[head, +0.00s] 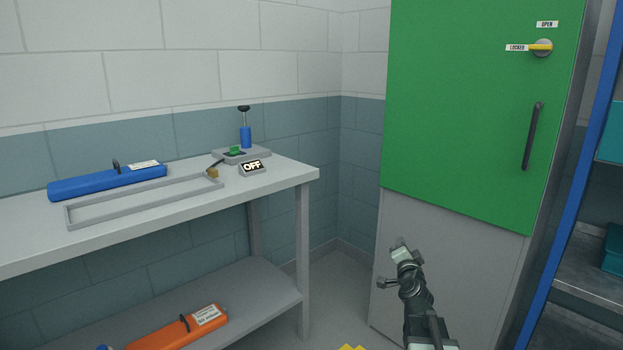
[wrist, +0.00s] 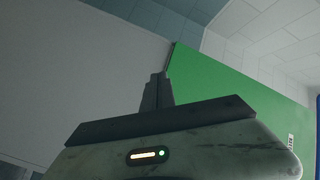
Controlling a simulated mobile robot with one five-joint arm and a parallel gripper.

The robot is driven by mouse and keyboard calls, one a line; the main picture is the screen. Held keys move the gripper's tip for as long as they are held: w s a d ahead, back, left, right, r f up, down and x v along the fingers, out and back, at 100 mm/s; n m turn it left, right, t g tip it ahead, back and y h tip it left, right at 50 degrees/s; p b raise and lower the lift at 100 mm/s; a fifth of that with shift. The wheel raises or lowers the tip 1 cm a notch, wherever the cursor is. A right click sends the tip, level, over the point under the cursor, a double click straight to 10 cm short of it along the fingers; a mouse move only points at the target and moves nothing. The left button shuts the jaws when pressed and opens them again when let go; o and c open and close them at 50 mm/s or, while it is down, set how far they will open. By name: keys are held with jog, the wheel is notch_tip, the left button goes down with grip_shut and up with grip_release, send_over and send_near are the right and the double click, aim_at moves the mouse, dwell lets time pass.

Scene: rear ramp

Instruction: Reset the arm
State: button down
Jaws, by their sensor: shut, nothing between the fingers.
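My arm rises from the bottom of the head view, right of centre, in front of the grey lower part of the cabinet. My gripper (head: 400,246) is at its upper end, below the green door's lower edge and apart from the workbench. In the wrist view my gripper (wrist: 157,82) points up the picture, with its fingers together and nothing between them. The green door (wrist: 230,85) shows behind it there.
A blue-posted shelf (head: 572,170) stands at right.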

jog(key=s+a+f+n+g+y, duration=0.25)
jog(key=a+f+n, duration=0.3)
jog(key=a, duration=0.45)
jog(key=s+a+f+n+g+y, duration=0.2)
jog(key=a+f+n+g+y, duration=0.3)
jog(key=a, duration=0.5)
jog(key=s+d+f+n+g+h, duration=0.1)
jog(key=s+d+f+g+h, duration=0.2)
jog(key=s, duration=0.5)
jog(key=s+f+n+g, duration=0.1)
jog(key=s+f+g, duration=0.3)
jog(key=s+f, duration=0.25)
jog(key=s+d+f+g+h, duration=0.2)
jog(key=s+f+g, duration=0.1)
jog(key=s, duration=0.5)
notch_tip(320, 180, up, 33)
jog(key=p, duration=3.3)
jog(key=shift+w+a, duration=0.2)
jog(key=shift+a, duration=0.05)
jog(key=shift+r+y, duration=0.1)
jog(key=shift+y, duration=0.15)
jog(key=shift+d, duration=0.1)
